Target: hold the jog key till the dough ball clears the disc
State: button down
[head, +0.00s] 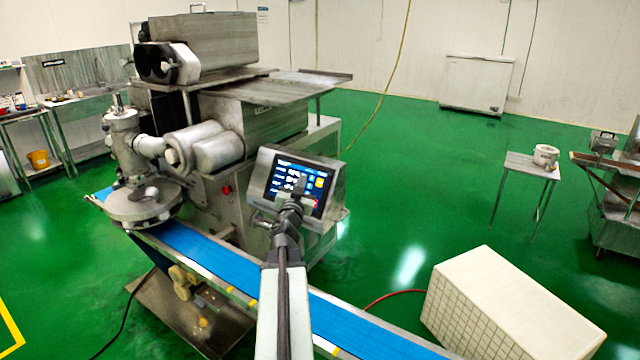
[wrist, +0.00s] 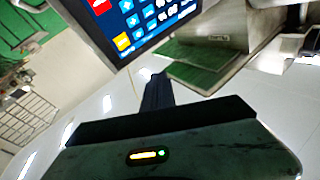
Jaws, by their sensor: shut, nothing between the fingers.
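The control panel (head: 297,182) is a tilted steel box with a lit dark-blue touchscreen showing blue, yellow and red keys. I cannot tell which key is the jog key. My gripper (head: 301,184) is shut and empty, in front of the screen and hiding part of it. In the wrist view the screen (wrist: 138,22) is at the top, and the shut fingertips (wrist: 157,82) appear just below its lower edge; contact cannot be told. The round steel disc (head: 143,207) is under the machine's upright head at left.
A blue conveyor belt (head: 200,252) runs from under the disc to the lower right, passing behind my arm. A large white tiled box (head: 510,308) stands at lower right. A small table (head: 529,166) with a pot is at right.

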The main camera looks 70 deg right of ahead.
aim_at(320, 183)
jog(key=shift+s+d+f+b, duration=0.3)
jog(key=shift+d+f+b, duration=0.45)
jog(key=shift+d, duration=0.45)
jog(key=shift+s+d+f+b, duration=0.35)
jog(key=shift+d+f+b, duration=0.4)
jog(key=shift+d, duration=0.45)
jog(key=shift+s+d+f+b, duration=0.3)
jog(key=shift+d+f+b, duration=0.4)
jog(key=shift+d, duration=0.5)
jog(key=shift+f, duration=0.1)
jog(key=shift+d+f, duration=0.15)
jog(key=shift+d, duration=0.2)
